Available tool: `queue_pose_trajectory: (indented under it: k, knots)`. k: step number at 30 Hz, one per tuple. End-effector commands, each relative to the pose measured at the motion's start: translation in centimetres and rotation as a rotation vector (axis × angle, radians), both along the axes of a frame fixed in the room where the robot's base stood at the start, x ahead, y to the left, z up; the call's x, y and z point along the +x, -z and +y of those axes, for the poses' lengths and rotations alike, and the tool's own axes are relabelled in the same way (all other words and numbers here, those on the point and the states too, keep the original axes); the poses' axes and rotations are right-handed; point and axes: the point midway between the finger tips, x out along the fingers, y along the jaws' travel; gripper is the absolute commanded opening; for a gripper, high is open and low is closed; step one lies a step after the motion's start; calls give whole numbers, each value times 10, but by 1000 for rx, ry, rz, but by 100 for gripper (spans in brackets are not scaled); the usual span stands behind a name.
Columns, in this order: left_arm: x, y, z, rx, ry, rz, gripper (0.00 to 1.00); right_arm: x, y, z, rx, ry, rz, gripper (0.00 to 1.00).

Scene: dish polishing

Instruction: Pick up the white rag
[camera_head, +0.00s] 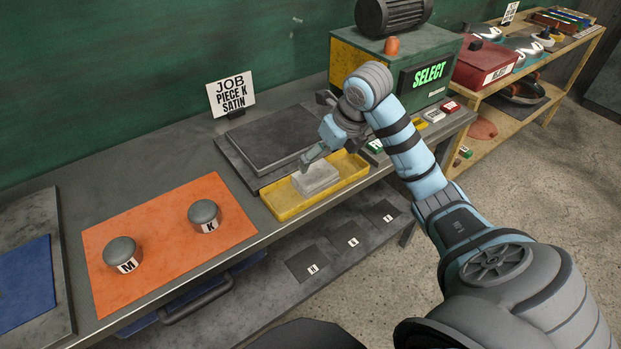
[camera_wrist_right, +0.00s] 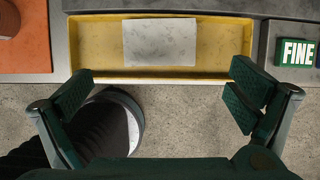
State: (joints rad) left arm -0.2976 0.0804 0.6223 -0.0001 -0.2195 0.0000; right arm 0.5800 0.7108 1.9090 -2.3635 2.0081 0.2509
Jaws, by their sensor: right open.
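The white rag (camera_head: 316,178) is a pale folded block lying in the yellow tray (camera_head: 283,212) on the bench. In the right wrist view the rag (camera_wrist_right: 160,42) lies flat in the middle of the tray (camera_wrist_right: 99,40). My right gripper (camera_head: 307,163) is above the rag in the head view, at the tray's back edge. In the right wrist view its fingers (camera_wrist_right: 158,93) are wide apart with nothing between them, and the rag is beyond the fingertips. My left gripper is not in view.
An orange mat (camera_head: 165,232) with round pieces marked M (camera_head: 121,252) and K (camera_head: 204,214) lies to the left. A dark plate (camera_head: 275,138) is behind the tray. A green machine (camera_head: 410,60) stands behind my right arm. A green FINE block (camera_wrist_right: 296,51) is right of the tray.

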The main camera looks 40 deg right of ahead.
Motion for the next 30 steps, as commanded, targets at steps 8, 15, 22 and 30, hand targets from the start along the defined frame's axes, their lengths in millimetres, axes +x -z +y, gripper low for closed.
queue_pose_trajectory:
  k: [8, 15, 22, 30]
  knots:
    - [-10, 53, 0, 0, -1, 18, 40, 21, 54, 0, 3, -1, 0, 100]
    - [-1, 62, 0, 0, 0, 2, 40, 44, 87, 0, 3, -3, 3, 100]
    - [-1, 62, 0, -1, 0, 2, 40, 47, 92, -1, 1, -4, 1, 100]
    - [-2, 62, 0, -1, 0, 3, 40, 47, 92, 0, 1, -4, 1, 62]
